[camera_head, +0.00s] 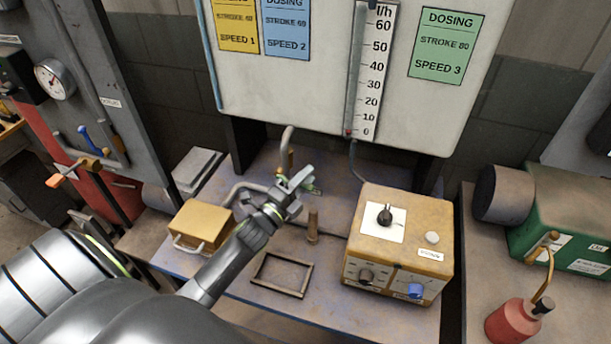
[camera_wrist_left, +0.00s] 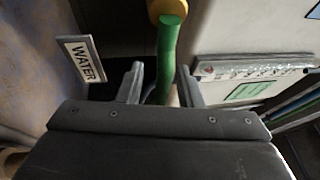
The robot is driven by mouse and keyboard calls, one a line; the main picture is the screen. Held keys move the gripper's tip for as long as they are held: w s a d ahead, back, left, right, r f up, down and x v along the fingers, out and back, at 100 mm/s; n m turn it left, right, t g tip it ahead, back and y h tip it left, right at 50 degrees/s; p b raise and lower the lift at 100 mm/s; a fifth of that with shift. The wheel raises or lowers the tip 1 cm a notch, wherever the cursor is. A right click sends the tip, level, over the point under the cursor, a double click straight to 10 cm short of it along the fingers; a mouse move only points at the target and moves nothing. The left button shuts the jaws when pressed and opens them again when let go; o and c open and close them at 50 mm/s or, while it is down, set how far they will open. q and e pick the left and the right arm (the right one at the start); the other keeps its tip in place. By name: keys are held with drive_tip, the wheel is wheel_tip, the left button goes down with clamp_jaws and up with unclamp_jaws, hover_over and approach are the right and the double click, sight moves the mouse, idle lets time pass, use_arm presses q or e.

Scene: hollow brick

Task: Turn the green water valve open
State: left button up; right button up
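The green valve handle (camera_wrist_left: 169,45) hangs from a brass-coloured valve body (camera_wrist_left: 167,9) in the left wrist view. A bit of green also shows beside my gripper in the head view (camera_head: 313,190). My left gripper (camera_head: 302,180) is at the valve, below the white panel. In the left wrist view the two fingers (camera_wrist_left: 161,82) stand apart, with the green handle's lower end between them; I cannot tell whether either finger touches it. A WATER label (camera_wrist_left: 82,60) is to the left of the handle. My right gripper is not in view.
The white panel (camera_head: 290,95) with a flow scale (camera_head: 372,70) hangs above the bench. A tan control box (camera_head: 400,240) stands to the right. A short peg (camera_head: 313,226), a dark frame (camera_head: 283,275) and a yellow box (camera_head: 200,222) are near my left arm.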

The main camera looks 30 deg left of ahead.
use_arm(q)
clamp_jaws()
idle(0.3)
